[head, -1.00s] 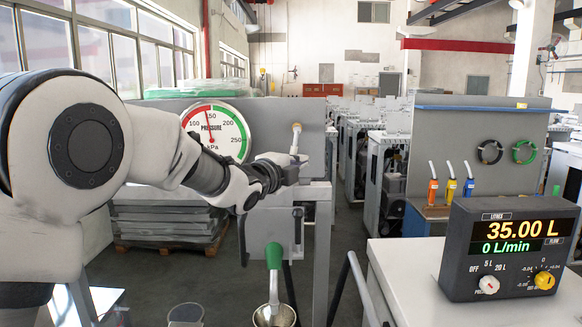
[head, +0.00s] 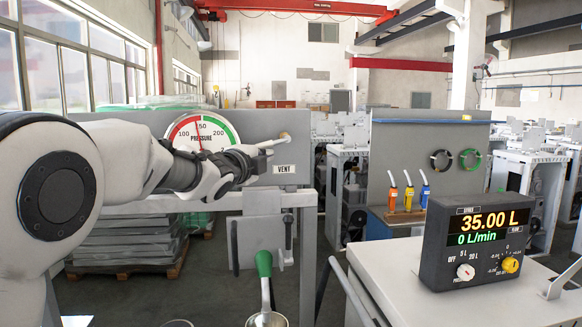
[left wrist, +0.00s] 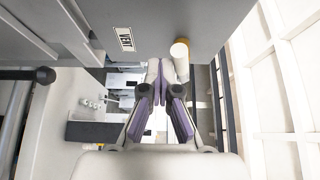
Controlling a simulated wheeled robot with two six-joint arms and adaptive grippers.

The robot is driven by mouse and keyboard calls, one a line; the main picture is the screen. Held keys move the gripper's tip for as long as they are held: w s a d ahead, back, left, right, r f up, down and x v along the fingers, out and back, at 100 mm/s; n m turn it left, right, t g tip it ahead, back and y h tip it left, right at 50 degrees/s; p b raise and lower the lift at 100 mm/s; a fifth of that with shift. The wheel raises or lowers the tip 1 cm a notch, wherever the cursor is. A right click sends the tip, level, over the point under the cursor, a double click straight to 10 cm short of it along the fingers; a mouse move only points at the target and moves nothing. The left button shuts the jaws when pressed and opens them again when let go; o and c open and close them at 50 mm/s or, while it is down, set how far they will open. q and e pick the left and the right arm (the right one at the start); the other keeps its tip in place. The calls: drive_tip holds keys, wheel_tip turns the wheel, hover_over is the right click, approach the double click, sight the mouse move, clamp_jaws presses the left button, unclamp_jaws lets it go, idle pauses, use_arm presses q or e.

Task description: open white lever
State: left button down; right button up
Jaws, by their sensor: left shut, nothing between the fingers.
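The white lever (head: 271,142) is on the grey panel, above the VENT label (head: 285,169). It points left from its tan round end, close to level. My left gripper (head: 256,163) is just below the lever, in front of the panel. In the left wrist view the left gripper's fingers (left wrist: 160,85) are together and empty. The lever (left wrist: 182,65) stands there just right of the fingertips, its tan end towards the panel. I cannot tell whether the fingers touch it. My right gripper is in neither view.
A pressure gauge (head: 202,130) is partly behind my left arm. A display box (head: 475,242) reading 35.00 L sits on a white cabinet (head: 400,268) at the right. Bare floor shows between.

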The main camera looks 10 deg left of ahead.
use_arm(q)
drive_tip(key=r+m+p, duration=0.1)
drive_tip(key=p, duration=0.1)
drive_tip(key=r+m+g+p, duration=0.1)
drive_tip(key=p, duration=0.1)
drive_tip(key=shift+a+r, duration=0.15)
drive_tip(key=shift+a, duration=0.15)
drive_tip(key=shift+r+m, duration=0.1)
drive_tip(key=shift+m, duration=0.2)
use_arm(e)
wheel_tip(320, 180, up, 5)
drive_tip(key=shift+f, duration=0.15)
use_arm(q)
drive_tip(key=shift+r, duration=0.1)
wheel_tip(320, 180, down, 5)
drive_tip(key=b, duration=0.4)
drive_tip(key=s+d+r, duration=0.2)
drive_tip(key=s+r, duration=0.2)
drive_tip(key=s, duration=0.5)
drive_tip(key=shift+d+r+g+y, duration=0.25)
drive_tip(key=shift+r+g+y, duration=0.05)
drive_tip(key=shift+r+y, duration=0.1)
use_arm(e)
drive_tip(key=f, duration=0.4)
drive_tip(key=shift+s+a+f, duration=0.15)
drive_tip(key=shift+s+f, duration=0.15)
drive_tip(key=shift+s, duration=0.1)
use_arm(q)
drive_tip(key=shift+f, duration=0.1)
